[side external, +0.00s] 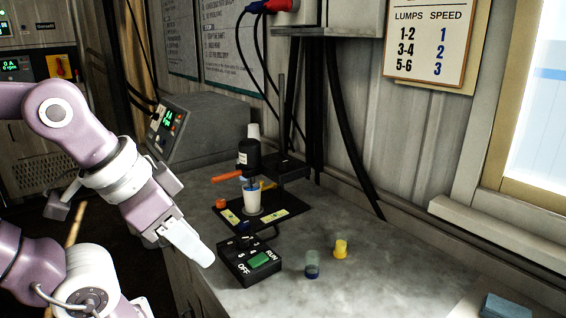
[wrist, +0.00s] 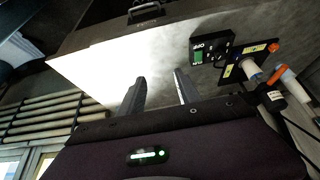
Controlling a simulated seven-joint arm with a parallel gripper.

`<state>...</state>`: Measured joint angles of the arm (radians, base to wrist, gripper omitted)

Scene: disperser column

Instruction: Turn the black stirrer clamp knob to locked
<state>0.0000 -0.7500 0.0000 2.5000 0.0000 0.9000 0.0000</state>
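The stirrer stands on the bench as a black motor head (side external: 249,154) with an orange lever (side external: 227,176) pointing left. A black arm (side external: 285,167) joins it to the post behind. I cannot clearly pick out the black clamp knob or its setting. A white cup (side external: 252,198) sits under the head on a black base plate (side external: 272,221). In the wrist view the black motor head (wrist: 271,100) and orange lever (wrist: 277,75) lie at the right edge. My gripper (side external: 208,262) is left of the stirrer, apart from it. The wrist view shows its fingers (wrist: 158,80) spread and empty.
A control box (side external: 250,264) with a green switch sits at the bench front, near my gripper. A blue-grey cup (side external: 312,265) and a yellow cup (side external: 341,248) stand to its right. A display unit (side external: 195,130) stands behind. Black cables hang by the wall.

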